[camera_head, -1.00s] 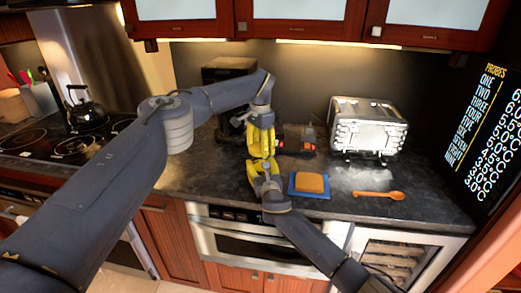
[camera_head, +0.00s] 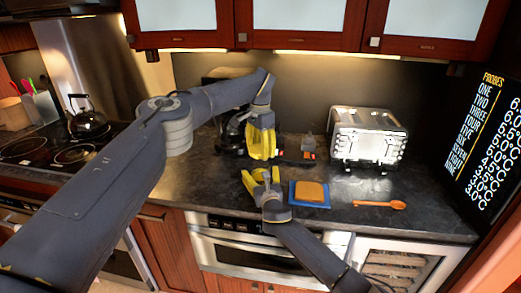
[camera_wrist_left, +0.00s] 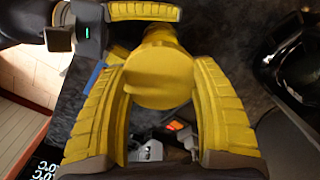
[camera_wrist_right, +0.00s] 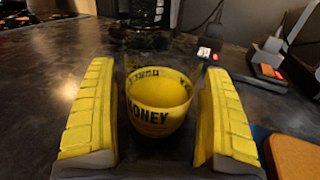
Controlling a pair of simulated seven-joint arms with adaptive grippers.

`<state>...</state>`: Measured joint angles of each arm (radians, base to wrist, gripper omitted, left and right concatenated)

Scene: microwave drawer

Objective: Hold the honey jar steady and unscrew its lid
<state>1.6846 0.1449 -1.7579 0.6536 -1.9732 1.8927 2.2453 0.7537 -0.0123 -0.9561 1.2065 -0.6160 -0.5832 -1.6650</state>
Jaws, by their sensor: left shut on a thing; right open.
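The open honey jar (camera_wrist_right: 160,112) stands between the fingers of my right gripper in the right wrist view. Its mouth shows no lid, and black HONEY lettering runs around it. My right gripper (camera_wrist_right: 159,120) is open, with a gap on each side of the jar; in the head view it is low (camera_head: 262,175). My left gripper (camera_head: 262,155) is above it, fingers pointing down. In the left wrist view, its fingers (camera_wrist_left: 160,115) are shut on a round yellow piece, which looks like the lid (camera_wrist_left: 160,85). The jar is hard to make out in the head view.
A dark coffee machine (camera_head: 230,130) stands behind my left gripper. Counter left of the jar is clear.

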